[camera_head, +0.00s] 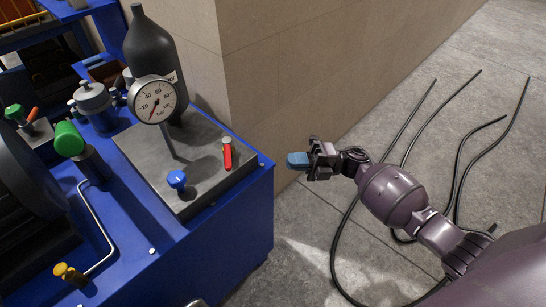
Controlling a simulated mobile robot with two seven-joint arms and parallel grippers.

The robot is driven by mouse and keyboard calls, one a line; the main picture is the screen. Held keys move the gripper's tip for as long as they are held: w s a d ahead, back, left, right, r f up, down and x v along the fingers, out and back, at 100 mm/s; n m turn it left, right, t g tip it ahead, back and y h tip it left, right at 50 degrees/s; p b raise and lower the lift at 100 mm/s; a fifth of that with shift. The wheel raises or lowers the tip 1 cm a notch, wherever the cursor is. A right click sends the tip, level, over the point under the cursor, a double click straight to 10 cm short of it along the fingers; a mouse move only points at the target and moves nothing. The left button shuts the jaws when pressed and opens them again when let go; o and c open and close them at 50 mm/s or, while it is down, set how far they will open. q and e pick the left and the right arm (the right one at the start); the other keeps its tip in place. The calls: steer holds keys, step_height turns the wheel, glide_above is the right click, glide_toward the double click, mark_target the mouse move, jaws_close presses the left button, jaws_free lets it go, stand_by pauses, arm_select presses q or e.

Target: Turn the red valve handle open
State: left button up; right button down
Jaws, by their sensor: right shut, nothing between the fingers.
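The red valve handle (227,155) is a short lever on the grey top plate (205,190) of the blue machine, near the plate's right edge. It stands up along a small post with a pale metal top. My right gripper (298,161) is to the right of the handle, apart from it, past the machine's edge and in front of the tiled wall. Its blue fingertips are together and it holds nothing. My left gripper is not in view.
A pressure gauge (154,100) on a stem and a blue knob (177,179) share the plate with the handle. A dark bottle (152,55) stands behind. A tiled wall corner (245,75) rises behind the plate. Black cables (408,125) lie on the floor.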

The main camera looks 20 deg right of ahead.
mark_target(228, 154)
steer(key=x, duration=1.3)
